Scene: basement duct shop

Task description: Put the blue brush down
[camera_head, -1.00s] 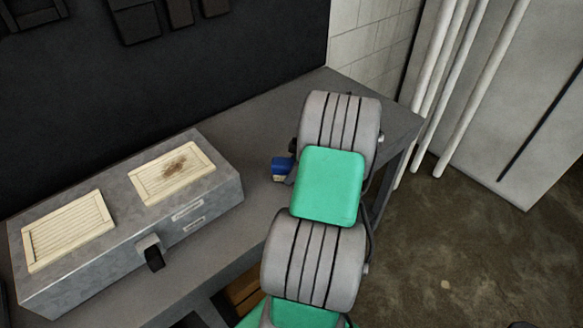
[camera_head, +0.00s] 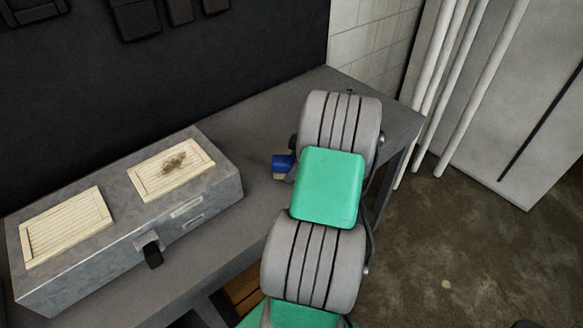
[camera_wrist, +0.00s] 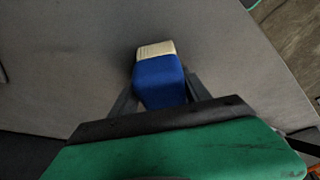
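The blue brush has a blue body (camera_wrist: 160,80) and a cream bristle end (camera_wrist: 156,49). In the wrist view it lies between the two dark fingers of my gripper (camera_wrist: 160,85), which appear to press on its sides, with the cream end pointing away. In the head view a small part of the blue brush (camera_head: 283,162) shows just left of my arm, over the grey workbench (camera_head: 245,225). My arm hides the rest of it and the gripper. I cannot tell whether the brush touches the bench top.
A grey metal box (camera_head: 195,215) with two cream slatted panels, one darkly stained, stands on the bench to the left. Bare bench top lies between box and brush. The bench's right edge is near my arm. White pipes (camera_head: 465,95) stand beyond it.

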